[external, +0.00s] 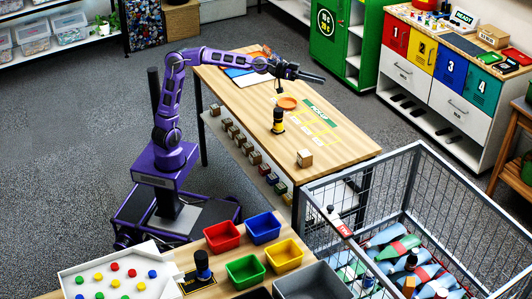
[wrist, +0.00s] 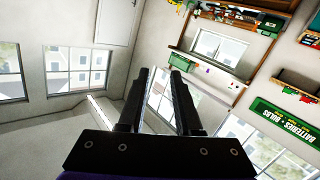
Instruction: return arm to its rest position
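My gripper (external: 318,78) is above the table's far part, pointing right and roughly level. In the wrist view its two dark fingers (wrist: 161,75) stand apart with an empty gap between them. The gripper is open and holds nothing. That view looks at walls, windows and shelves, not the table top.
On the table are an orange dish (external: 288,103), a black-and-yellow post (external: 278,120) and a small wooden block (external: 304,158). A wire cage (external: 410,190) stands at the right front. Coloured bins (external: 283,256) sit on the front bench. Air around the gripper looks clear.

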